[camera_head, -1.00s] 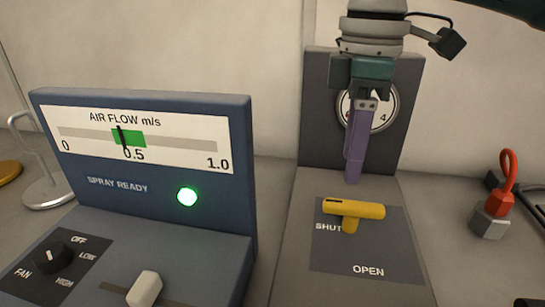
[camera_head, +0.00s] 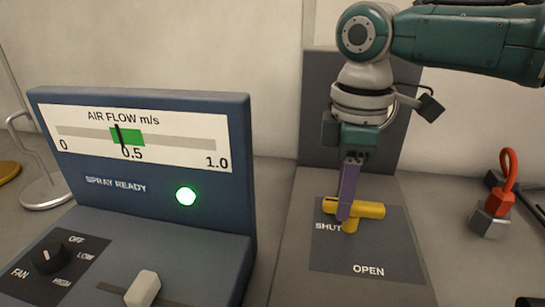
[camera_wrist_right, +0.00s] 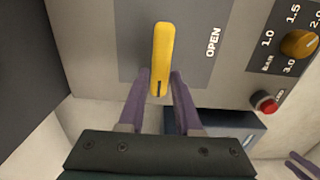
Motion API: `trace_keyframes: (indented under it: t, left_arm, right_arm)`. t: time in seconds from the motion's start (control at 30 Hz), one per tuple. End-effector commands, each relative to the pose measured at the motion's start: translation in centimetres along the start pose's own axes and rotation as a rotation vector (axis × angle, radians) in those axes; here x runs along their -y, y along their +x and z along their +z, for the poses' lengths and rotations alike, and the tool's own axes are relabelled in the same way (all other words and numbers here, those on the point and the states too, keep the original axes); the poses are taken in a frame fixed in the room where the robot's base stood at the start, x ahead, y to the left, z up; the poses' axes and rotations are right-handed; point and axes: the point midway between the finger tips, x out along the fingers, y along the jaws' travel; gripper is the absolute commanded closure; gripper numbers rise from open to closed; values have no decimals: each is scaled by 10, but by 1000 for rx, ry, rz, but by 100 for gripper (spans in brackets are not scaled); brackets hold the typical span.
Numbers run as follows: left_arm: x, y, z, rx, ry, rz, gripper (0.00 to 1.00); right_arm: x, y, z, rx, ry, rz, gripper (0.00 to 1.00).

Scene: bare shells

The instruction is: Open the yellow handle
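The yellow handle (camera_head: 370,210) is a T-shaped lever on a dark plate (camera_head: 378,250) marked SHUT and OPEN. Its bar lies across the plate beside the word SHUT. My right gripper (camera_head: 345,218) points down at the handle's left part, and one purple finger hides some of the bar. In the right wrist view, the purple fingers (camera_wrist_right: 160,84) stand apart, one on each side of the near end of the handle (camera_wrist_right: 162,50), with visible gaps.
A blue console (camera_head: 245,150) with an air-flow gauge, lit green lamp (camera_head: 186,196), fan knob (camera_head: 48,257) and white slider (camera_head: 143,288) stands left. A red-looped grey weight (camera_head: 490,220) is at right. An upright grey panel (camera_head: 318,110) rises behind the handle.

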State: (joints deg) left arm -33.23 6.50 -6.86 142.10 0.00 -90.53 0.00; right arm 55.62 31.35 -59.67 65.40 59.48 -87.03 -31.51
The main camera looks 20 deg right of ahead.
Motion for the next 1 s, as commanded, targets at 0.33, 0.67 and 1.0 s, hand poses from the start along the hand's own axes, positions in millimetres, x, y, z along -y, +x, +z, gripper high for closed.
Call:
trace_keyframes:
  t: [0.33,0.67,1.0]
  left_arm:
    - [0,0,0,0,0,0,50]
    - [2,-1,0,1,7,-6,50]
    - [3,-11,-3,1,10,-7,50]
  right_arm:
    - [0,0,0,0,0,0,100]
    - [0,-1,0,0,-4,0,100]
    - [3,-3,0,-1,-131,-3,100]
